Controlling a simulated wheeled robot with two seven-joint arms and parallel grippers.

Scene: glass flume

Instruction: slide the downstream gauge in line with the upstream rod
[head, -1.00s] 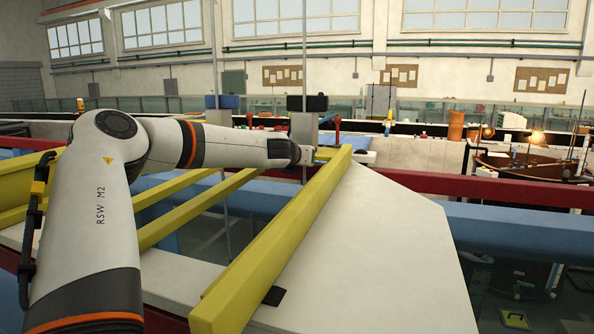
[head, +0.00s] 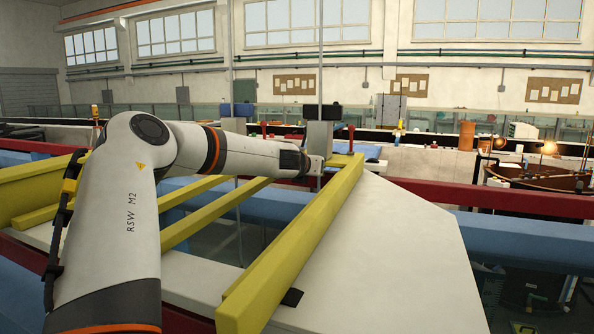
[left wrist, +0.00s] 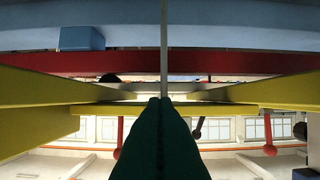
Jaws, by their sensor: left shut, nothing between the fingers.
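Two upright gauges stand beyond the yellow rails in the head view. One has a black block (head: 322,112) on a pale post with a thin rod rising from it. The other, to its left, has a blue block (head: 236,109) and its own thin rod (head: 231,60). I cannot tell which is upstream. My left gripper (head: 319,163) is small here, beside the foot of the black-block post; contact is unclear. In the left wrist view its dark green fingers (left wrist: 160,105) are shut and empty, with a thin rod (left wrist: 164,50) directly in line with their tips. My right gripper is out of view.
A long yellow beam (head: 290,250) runs beside my left arm, with a white panel (head: 390,240) to its right. Red knobs (left wrist: 269,148) and a blue block (left wrist: 82,38) show in the wrist view. Red and blue beams cross behind the panel.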

